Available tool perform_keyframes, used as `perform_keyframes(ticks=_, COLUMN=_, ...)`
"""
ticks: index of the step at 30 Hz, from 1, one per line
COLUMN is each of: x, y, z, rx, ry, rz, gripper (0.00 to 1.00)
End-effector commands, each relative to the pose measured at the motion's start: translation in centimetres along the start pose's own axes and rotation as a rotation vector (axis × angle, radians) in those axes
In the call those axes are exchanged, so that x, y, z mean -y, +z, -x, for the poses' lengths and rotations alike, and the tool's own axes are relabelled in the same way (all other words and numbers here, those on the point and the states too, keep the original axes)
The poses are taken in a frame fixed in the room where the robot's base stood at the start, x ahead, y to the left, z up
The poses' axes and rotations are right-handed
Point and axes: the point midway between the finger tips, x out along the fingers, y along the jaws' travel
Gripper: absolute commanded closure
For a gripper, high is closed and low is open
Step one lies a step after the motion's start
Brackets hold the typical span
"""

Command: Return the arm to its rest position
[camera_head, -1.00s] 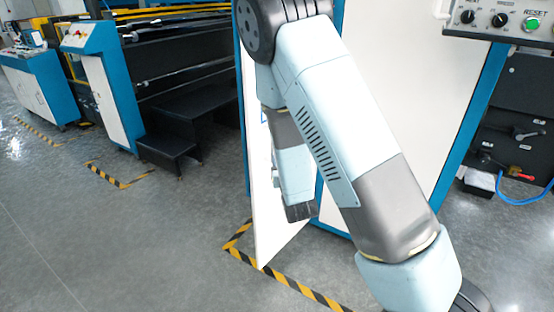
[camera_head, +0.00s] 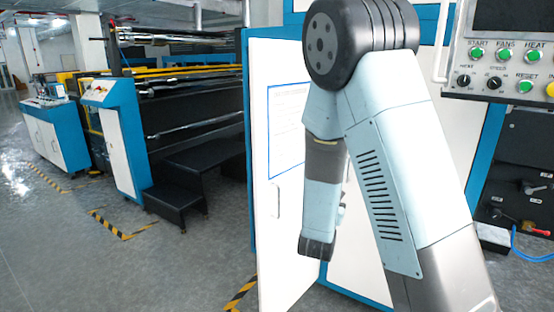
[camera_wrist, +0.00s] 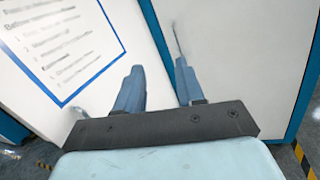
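My arm (camera_head: 390,170) is bent in front of an open white cabinet door (camera_head: 270,240). Its forearm hangs down close to the door. In the wrist view my gripper (camera_wrist: 158,68) has its two blue fingers apart, with nothing between them. The fingers point towards white panels. One panel carries a blue-framed printed sheet (camera_wrist: 65,40). A thin metal handle (camera_wrist: 178,40) appears just beyond the right fingertip; I cannot tell whether they touch. In the head view the gripper's fingers are mostly hidden behind the forearm.
A control panel (camera_head: 510,88) with green buttons and knobs is at the upper right. Black machinery with a blue hose (camera_head: 530,245) is below it. Black steps (camera_head: 175,200) and a blue-white console (camera_head: 122,140) stand left. Grey floor (camera_head: 60,250) is open at the lower left.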

Motion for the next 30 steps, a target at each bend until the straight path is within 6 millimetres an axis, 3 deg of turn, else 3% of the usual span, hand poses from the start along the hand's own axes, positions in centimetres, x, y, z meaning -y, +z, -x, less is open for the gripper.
perform_keyframes(ticks=1, x=1.8, y=1.9, z=-0.4, rx=0.018, ry=-0.08, rz=-0.041, gripper=0.62)
perform_keyframes(ticks=6, x=7.7, y=6.5, z=-0.1, rx=0.055, ry=-0.347, rz=-0.176, gripper=0.62)
perform_keyframes(ticks=15, x=16.8, y=11.8, z=4.0, rx=0.078, ry=-0.783, rz=-0.478, gripper=0.62)
perform_keyframes(ticks=24, x=21.9, y=14.1, z=10.5, rx=0.055, ry=-1.148, rz=-0.858, gripper=0.62)
perform_keyframes(ticks=30, x=22.6, y=14.8, z=15.0, rx=0.015, ry=-1.34, rz=-1.15, gripper=0.62)
